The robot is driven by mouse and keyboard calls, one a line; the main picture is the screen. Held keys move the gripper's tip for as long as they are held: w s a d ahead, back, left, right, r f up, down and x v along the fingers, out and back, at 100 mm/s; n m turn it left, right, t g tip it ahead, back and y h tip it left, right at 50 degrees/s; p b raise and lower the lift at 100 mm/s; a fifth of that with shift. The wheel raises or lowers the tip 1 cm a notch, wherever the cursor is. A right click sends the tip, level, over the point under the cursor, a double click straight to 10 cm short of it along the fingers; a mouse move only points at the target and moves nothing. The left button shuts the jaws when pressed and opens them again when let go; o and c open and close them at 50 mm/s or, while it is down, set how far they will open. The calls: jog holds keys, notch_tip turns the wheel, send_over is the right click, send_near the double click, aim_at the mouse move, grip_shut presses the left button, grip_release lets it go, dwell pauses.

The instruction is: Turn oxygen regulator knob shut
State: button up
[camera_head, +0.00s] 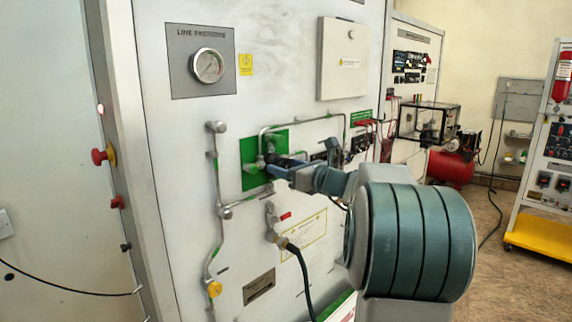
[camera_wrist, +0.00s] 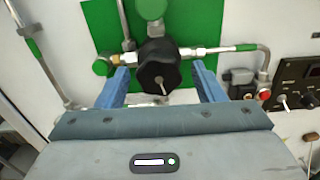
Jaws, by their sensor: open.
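The oxygen regulator knob (camera_wrist: 158,66) is black and round with a light pointer line on its face. It sits on the green plate (camera_wrist: 196,20) of the white panel, with brass and steel fittings on both sides. My gripper (camera_wrist: 160,80) is open, with one blue finger to the left of the knob and one to the right. Gaps show between the fingers and the knob in the wrist view. In the head view my gripper (camera_head: 276,166) reaches the green plate (camera_head: 250,176) and hides most of the knob.
A pressure gauge (camera_head: 207,66) is above the plate. Steel pipes (camera_wrist: 238,49) run close beside the knob. A switch box (camera_wrist: 300,85) is to the right. A black hose (camera_head: 299,268) hangs below my arm. A red emergency button (camera_head: 99,156) is at left.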

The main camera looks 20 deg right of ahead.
jog(key=shift+w+a, duration=0.15)
jog(key=shift+w, duration=0.2)
jog(key=c, duration=1)
jog(key=shift+o, duration=0.2)
jog(key=shift+f+b, duration=0.15)
jog(key=shift+b, duration=0.35)
